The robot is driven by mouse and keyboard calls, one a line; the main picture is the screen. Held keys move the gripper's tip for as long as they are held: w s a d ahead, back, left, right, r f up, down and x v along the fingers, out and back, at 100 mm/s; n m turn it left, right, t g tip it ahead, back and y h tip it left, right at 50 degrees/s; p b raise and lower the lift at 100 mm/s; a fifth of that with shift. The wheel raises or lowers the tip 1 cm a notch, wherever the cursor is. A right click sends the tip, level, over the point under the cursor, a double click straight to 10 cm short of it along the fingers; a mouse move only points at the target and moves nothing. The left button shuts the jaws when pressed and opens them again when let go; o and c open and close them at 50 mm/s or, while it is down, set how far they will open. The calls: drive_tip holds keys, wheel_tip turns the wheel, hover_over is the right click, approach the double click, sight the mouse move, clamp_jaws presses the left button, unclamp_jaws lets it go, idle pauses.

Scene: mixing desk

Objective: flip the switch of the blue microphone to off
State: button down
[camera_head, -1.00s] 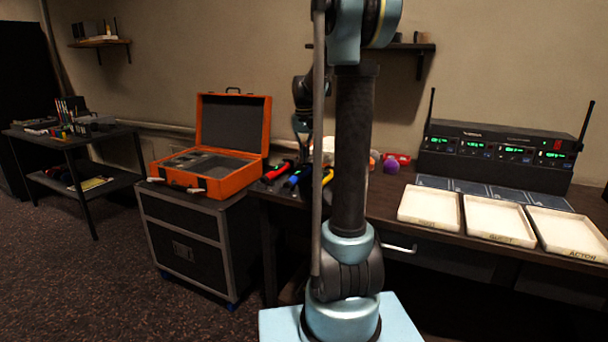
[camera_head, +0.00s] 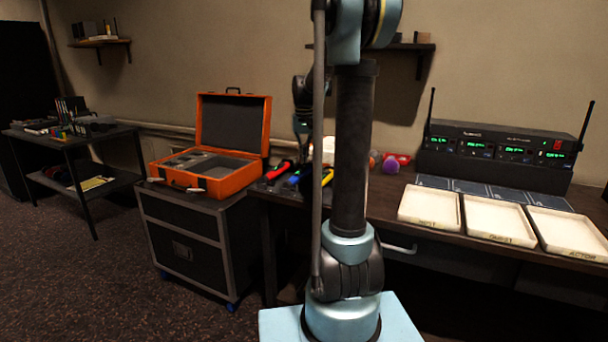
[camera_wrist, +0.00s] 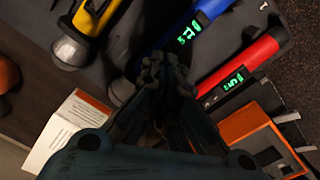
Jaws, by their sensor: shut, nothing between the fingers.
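The blue microphone (camera_wrist: 208,14) lies on a dark surface in the wrist view, with a lit green display on its body. My gripper (camera_wrist: 166,68) is shut and empty over it, its fingers covering part of the body beside the display. I cannot tell whether they touch it, and I cannot make out the switch. In the head view the blue microphone (camera_head: 295,179) is a small patch on the desk below my gripper (camera_head: 303,140), partly hidden by my arm.
A red microphone (camera_wrist: 240,70) with a green display lies to the right, and a yellow one (camera_wrist: 83,20) to the left. A white box (camera_wrist: 66,130) is at lower left. Three pale trays (camera_head: 430,206) and a receiver rack (camera_head: 497,150) stand on the desk's right. An orange case (camera_head: 240,183) is open at left.

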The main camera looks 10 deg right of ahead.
drive_tip(key=shift+f, duration=0.95)
idle(0.9)
drive_tip(key=shift+r, duration=3.5)
drive_tip(key=shift+n+t, duration=0.3)
drive_tip(key=shift+t, duration=0.2)
drive_tip(key=s+f, duration=0.1)
drive_tip(key=s, duration=0.5)
drive_tip(key=s+f, duration=0.2)
drive_tip(key=s, duration=0.4)
drive_tip(key=s+f, duration=0.2)
drive_tip(key=s, duration=0.5)
drive_tip(key=shift+s+a, duration=0.1)
drive_tip(key=s+f+t, duration=0.1)
drive_tip(key=s+f, duration=1.3)
drive_tip(key=s, duration=0.1)
drive_tip(key=shift+s+n, duration=0.4)
